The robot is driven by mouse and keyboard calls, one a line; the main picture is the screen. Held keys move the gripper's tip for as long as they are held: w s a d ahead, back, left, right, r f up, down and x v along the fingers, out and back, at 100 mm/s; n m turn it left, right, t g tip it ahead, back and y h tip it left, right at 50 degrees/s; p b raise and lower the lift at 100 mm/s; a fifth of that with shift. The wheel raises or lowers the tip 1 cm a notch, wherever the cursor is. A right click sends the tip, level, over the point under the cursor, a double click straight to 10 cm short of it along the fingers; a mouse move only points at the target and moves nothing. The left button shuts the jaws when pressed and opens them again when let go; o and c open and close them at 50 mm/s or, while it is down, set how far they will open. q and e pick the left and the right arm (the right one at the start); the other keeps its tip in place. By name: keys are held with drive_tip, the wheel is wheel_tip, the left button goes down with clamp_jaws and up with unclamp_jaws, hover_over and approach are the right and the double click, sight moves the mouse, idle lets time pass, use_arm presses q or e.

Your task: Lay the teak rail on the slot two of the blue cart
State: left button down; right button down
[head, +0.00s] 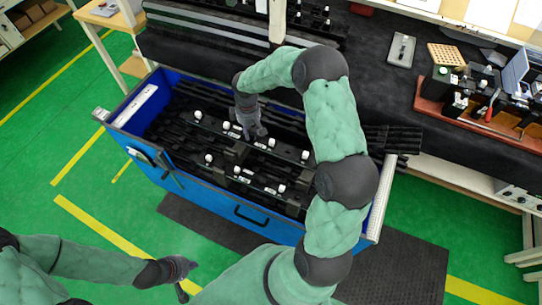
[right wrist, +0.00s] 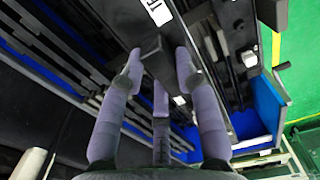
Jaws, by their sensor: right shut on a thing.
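The blue cart (head: 225,205) stands open in the middle of the head view, its inside lined with dark slotted strips. A long dark rail with white round knobs (head: 290,151) lies across the cart's inside. My right gripper (head: 257,131) reaches down onto this rail and is shut on it. In the right wrist view, the gripper's fingers (right wrist: 160,65) close around a black block on the rail, near a white label (right wrist: 159,12). No teak colour shows on the rail, and slot numbers cannot be read. My left gripper (head: 183,275) is empty, with fingers apart, outside the cart at the lower left.
A second dark rail with white knobs (head: 243,178) lies nearer the cart's front. A dark bench (head: 375,75) runs behind the cart, with a red-brown tool tray (head: 432,92) at right. Green floor is free on the left; a dark mat (head: 415,268) lies at lower right.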

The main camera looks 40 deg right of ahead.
drive_tip(key=s+d+f+b, duration=0.3)
drive_tip(key=s+f, duration=0.5)
drive_tip(key=f, duration=0.3)
drive_tip(key=shift+d, duration=0.3)
drive_tip(key=shift+s+b, duration=0.15)
drive_tip(key=shift+b, duration=0.2)
drive_tip(key=c, duration=1.3)
unclamp_jaws()
drive_tip(key=shift+f, duration=0.1)
drive_tip(key=o, duration=0.4)
